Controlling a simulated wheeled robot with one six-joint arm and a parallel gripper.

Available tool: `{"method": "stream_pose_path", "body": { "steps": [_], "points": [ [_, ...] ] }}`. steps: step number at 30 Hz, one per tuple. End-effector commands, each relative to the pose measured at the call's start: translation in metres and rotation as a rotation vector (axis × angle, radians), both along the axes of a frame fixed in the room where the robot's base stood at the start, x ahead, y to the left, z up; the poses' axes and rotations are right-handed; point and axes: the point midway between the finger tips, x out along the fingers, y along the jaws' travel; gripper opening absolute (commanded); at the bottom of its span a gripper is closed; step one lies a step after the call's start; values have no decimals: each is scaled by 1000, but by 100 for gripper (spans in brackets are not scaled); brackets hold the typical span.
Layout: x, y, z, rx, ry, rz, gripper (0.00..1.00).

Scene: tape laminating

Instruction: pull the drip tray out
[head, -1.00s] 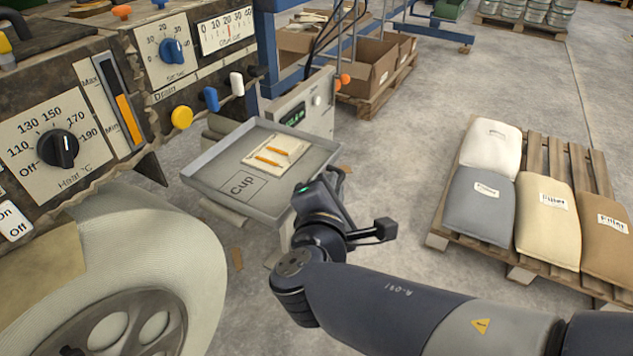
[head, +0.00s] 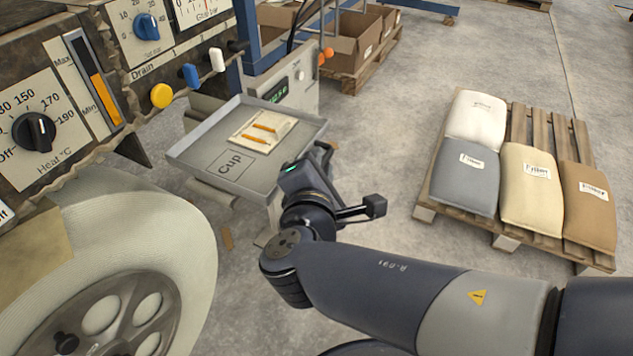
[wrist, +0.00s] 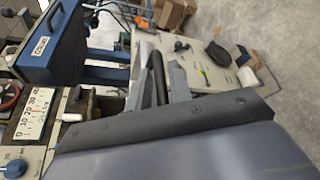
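A shallow grey tray (head: 195,160) marked "Cup" stands beside the machine in the head view, with two orange pencils on a pale pad in it. I cannot tell whether this is the drip tray; no other tray shows clearly. My gripper (head: 292,172) is just off the tray's near right corner; its fingers are hidden from the head view. In the wrist view, a big grey surface fills the lower part, and dark and grey bars (wrist: 160,82) stick up beyond it.
The machine panel (head: 70,110) at left has a heat dial, a "Drain" label and yellow (head: 161,96), blue and white knobs. A large pale roll (head: 185,240) is below it. A pallet of filler bags (head: 530,190) stands right. Bare floor (head: 400,110) lies between.

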Motion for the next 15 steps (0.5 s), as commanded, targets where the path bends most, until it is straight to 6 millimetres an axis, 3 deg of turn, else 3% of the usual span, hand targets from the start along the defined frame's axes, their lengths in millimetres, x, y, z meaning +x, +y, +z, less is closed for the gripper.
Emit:
{"method": "stream_pose_path", "body": {
  "steps": [15],
  "points": [
    [-64, 4, 16, 1, 1, 7, 20]
  ]
}}
